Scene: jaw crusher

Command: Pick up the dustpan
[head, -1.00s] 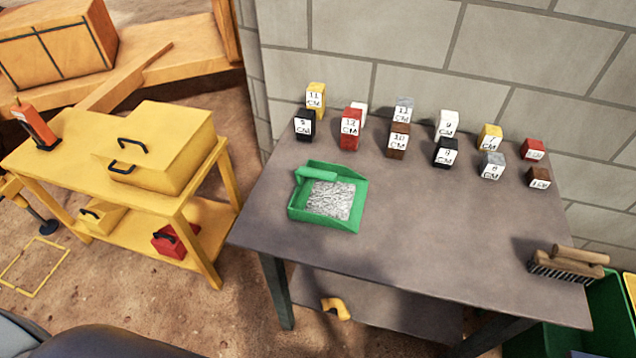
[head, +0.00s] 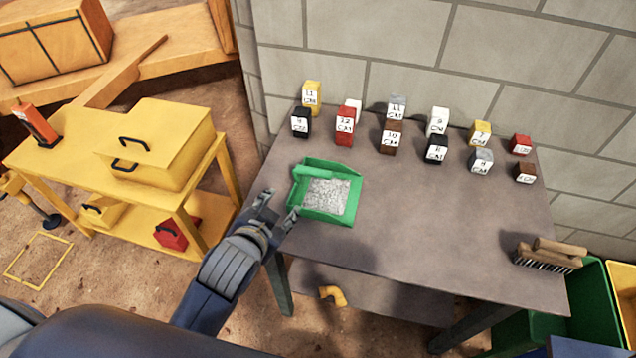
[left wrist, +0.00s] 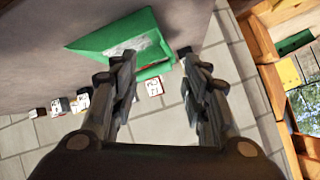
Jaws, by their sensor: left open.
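The green dustpan (head: 349,211) lies on the left part of the grey table, with grey crushed material (head: 325,196) in it. It also shows in the left wrist view (left wrist: 108,36), beyond my fingers. My left gripper (head: 280,203) is open and empty at the table's left edge, just left of the dustpan and apart from it. In the left wrist view its two fingers (left wrist: 160,68) are spread. The dustpan's handle cannot be made out clearly now. My right gripper is not in view.
Several labelled blocks (head: 390,137) stand along the back of the grey table (head: 430,225) by the wall. A brush (head: 547,255) lies at its right end. A yellow table (head: 75,150) with a yellow toolbox (head: 170,135) stands at left. The table's middle is clear.

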